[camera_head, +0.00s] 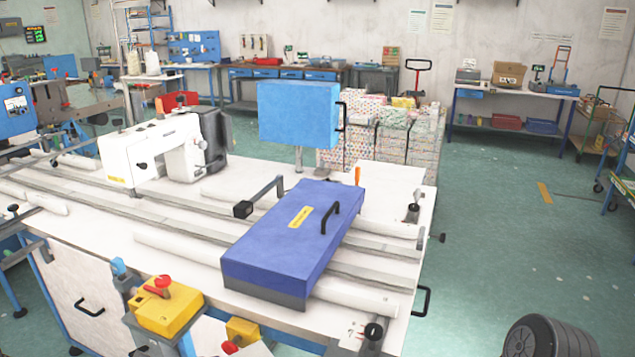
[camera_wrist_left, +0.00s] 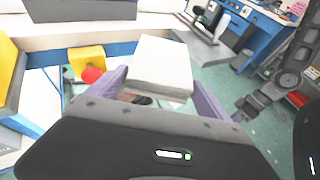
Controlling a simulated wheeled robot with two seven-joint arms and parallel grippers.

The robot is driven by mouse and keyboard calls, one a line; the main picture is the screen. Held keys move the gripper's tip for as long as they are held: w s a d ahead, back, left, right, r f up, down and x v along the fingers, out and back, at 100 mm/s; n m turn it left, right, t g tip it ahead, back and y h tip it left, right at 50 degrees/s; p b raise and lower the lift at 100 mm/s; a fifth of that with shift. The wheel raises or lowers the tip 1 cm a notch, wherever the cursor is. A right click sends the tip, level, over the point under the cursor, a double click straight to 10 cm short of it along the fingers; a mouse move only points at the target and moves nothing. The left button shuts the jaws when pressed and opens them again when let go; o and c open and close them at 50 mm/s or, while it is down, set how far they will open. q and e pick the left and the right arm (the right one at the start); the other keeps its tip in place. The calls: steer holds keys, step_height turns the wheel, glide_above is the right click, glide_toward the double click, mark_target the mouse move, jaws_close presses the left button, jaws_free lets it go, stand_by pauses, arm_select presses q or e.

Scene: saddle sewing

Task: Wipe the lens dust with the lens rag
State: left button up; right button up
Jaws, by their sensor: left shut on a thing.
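In the left wrist view my left gripper (camera_wrist_left: 155,92) is shut on a folded, pale white pad, which I take to be the lens rag (camera_wrist_left: 162,62). The pad sits between the two purple fingers and stands out beyond them. Its lower part is hidden by the gripper body. In the head view my left gripper cannot be made out. A dark jointed arm (camera_wrist_left: 272,92), seemingly my right one, shows at the right of the wrist view; its gripper is too small and unclear to read. I cannot make out a lens or dust on it in either view.
A white worktable (camera_head: 385,272) carries a blue-purple case (camera_head: 285,240), a white sewing machine (camera_head: 150,150) and several long rails. A yellow box with a red knob (camera_head: 168,307) stands at its front edge.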

step_height(320, 180, up, 10)
steer(key=s+p, duration=0.1)
steer(key=p, duration=0.9)
steer(key=shift+d+p, duration=0.4)
steer(key=shift+d, duration=0.05)
steer(key=shift+f, duration=0.15)
steer(key=shift+a, duration=0.15)
